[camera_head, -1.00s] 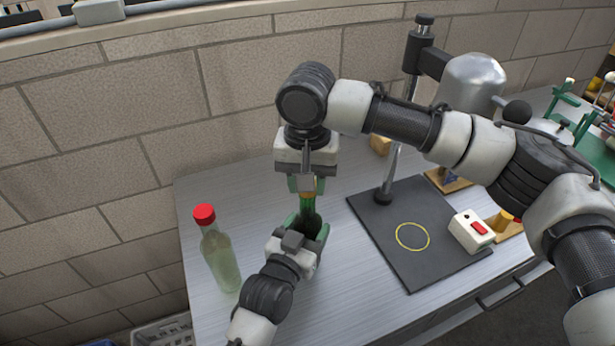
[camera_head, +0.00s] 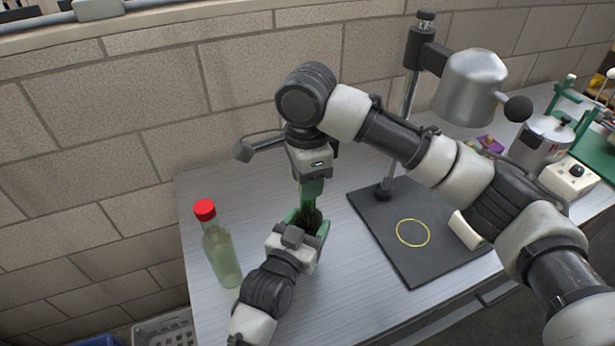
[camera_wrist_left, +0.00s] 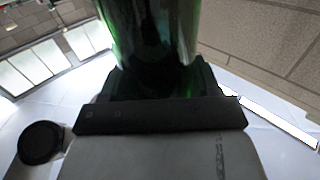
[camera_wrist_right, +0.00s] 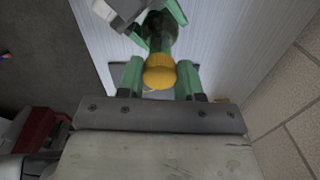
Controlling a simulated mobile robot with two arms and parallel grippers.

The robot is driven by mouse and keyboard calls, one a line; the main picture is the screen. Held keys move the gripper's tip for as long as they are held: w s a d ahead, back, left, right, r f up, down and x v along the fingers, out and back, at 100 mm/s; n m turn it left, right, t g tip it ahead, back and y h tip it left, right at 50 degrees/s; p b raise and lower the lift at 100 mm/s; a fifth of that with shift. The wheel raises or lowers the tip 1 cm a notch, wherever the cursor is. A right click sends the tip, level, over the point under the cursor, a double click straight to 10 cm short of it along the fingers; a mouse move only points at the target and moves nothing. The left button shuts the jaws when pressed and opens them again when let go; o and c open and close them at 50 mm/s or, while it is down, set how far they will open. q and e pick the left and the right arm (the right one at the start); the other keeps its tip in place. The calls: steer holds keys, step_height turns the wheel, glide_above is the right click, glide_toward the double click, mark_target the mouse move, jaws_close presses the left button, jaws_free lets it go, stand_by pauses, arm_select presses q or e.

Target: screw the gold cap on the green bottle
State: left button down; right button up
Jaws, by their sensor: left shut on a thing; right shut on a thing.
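The green bottle (camera_wrist_left: 150,35) is upright in the jaws of my left gripper (camera_head: 308,226). In the head view its dark body (camera_head: 310,217) is mostly covered by the grippers. The gold cap (camera_wrist_right: 159,70) sits between the fingers of my right gripper (camera_head: 311,192), which is shut on it. The cap lies in line with the bottle's top, over its neck; how tightly it sits cannot be seen. In the head view the cap is hidden behind the right fingers. My right gripper points down from above, directly over the left one.
A clear bottle with a red cap (camera_head: 220,255) stands to the left on the grey table (camera_head: 330,310). A black mat (camera_head: 425,262) with a yellow ring and a stand with a metal head (camera_head: 470,80) are to the right. A brick wall (camera_head: 200,90) is behind.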

steer(key=m, duration=0.3)
steer(key=shift+w+m, duration=0.1)
steer(key=shift+m, duration=0.3)
steer(key=o, duration=0.9)
steer(key=shift+r, duration=0.1)
steer(key=shift+r, duration=2.2)
steer(key=shift+n, duration=0.3)
steer(key=shift+c, duration=0.4)
